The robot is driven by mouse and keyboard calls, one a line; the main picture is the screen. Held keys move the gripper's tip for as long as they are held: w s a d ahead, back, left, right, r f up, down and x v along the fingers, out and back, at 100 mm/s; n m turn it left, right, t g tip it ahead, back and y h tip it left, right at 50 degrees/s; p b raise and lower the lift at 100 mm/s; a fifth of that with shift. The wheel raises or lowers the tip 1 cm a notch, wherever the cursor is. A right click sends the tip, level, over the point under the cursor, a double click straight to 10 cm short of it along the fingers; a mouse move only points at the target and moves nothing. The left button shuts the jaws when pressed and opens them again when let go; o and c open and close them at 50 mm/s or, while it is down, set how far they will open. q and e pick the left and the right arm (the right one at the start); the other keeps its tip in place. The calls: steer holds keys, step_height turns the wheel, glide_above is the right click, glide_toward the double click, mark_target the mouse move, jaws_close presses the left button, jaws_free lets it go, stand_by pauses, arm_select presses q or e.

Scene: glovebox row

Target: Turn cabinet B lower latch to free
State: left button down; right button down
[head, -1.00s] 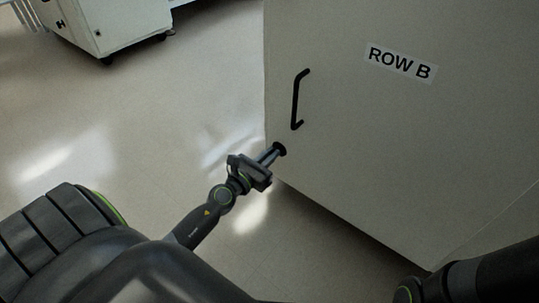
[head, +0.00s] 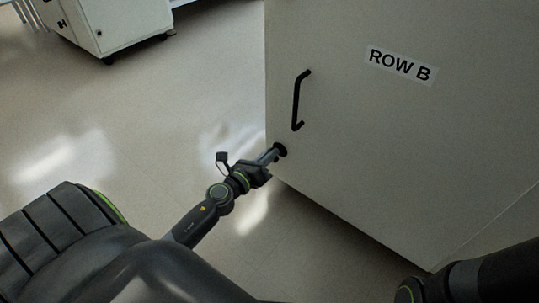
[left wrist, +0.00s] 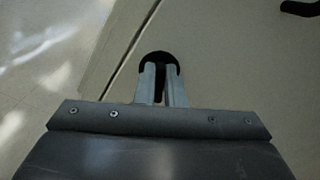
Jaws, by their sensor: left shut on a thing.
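Cabinet B (head: 400,160) is a large pale cabinet labelled ROW B (head: 401,65). Its lower latch is a small round black knob (head: 281,149) near the lower left edge of the front, below the black bar handle (head: 298,100). My left gripper (head: 275,154) is at the latch, its fingers shut on it. In the left wrist view the black latch (left wrist: 158,58) shows behind and between the two grey fingers (left wrist: 160,88). The fingers hide part of the latch. My right arm shows at the lower right; its gripper is out of view.
Another pale cabinet on castors (head: 105,25) stands at the upper left. The floor (head: 150,110) between the two cabinets is clear. A black handle end (left wrist: 300,8) shows at the top right of the left wrist view.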

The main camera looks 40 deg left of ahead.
arm_select(q)
steer(key=n, duration=0.8)
steer(key=f+n+p, duration=0.1)
steer(key=n, duration=0.3)
steer(key=shift+a, duration=0.3)
stand_by(0.3)
steer(key=c, duration=1.5)
jaws_free()
